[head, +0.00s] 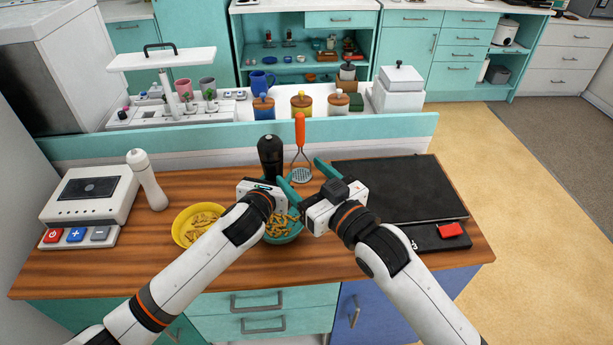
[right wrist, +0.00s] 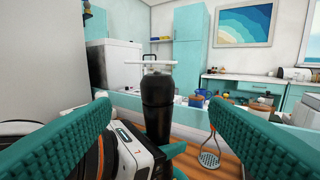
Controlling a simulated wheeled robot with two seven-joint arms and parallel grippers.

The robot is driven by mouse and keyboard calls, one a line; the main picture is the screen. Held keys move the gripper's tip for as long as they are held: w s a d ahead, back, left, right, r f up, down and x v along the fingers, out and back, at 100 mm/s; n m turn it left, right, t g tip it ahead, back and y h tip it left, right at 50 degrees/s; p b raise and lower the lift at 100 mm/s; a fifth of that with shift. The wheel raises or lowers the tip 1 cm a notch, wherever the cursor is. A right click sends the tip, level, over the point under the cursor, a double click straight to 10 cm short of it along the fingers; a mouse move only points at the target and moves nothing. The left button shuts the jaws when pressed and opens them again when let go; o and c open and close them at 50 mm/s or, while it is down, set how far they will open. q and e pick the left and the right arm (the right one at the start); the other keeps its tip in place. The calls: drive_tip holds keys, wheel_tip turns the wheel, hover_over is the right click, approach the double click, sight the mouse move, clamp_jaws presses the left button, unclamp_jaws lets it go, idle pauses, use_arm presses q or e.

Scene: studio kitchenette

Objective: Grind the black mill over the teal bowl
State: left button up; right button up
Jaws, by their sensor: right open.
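The black mill (head: 270,152) stands upright behind my left gripper (head: 272,184), which appears closed around its lower part; its base is hidden. In the right wrist view the mill (right wrist: 157,92) is between my right fingers, beyond their tips, with a teal finger of the left gripper (right wrist: 172,150) across its lower part. My right gripper (head: 306,181) is open and empty, just right of the mill and pointing towards it. The teal bowl (head: 292,239) holds pasta and sits on the counter below both grippers, partly covered by my left arm.
A yellow bowl (head: 180,232) of pasta and a white mill (head: 148,180) stand to the left, beside a white scale (head: 92,196). An orange-handled masher (head: 300,135) stands behind the grippers. A black board (head: 400,187) and red object (head: 451,230) lie right.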

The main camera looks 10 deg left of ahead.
drive_tip(key=shift+s, duration=0.1)
idle(0.5)
drive_tip(key=s+a+r+m+g+y, duration=0.5)
drive_tip(key=s+r+m+y, duration=0.1)
drive_tip(key=m+y, duration=0.15)
drive_tip(key=m+t+h, duration=0.5)
drive_tip(key=m+h, duration=0.2)
drive_tip(key=m, duration=2.1)
approach(266, 144)
drive_tip(key=w+f, duration=0.2)
drive_tip(key=x, duration=1.1)
drive_tip(key=shift+w+a+f, duration=0.1)
drive_tip(key=shift+a+f, duration=0.1)
drive_tip(key=shift+a, duration=0.05)
drive_tip(key=shift+c, duration=0.5)
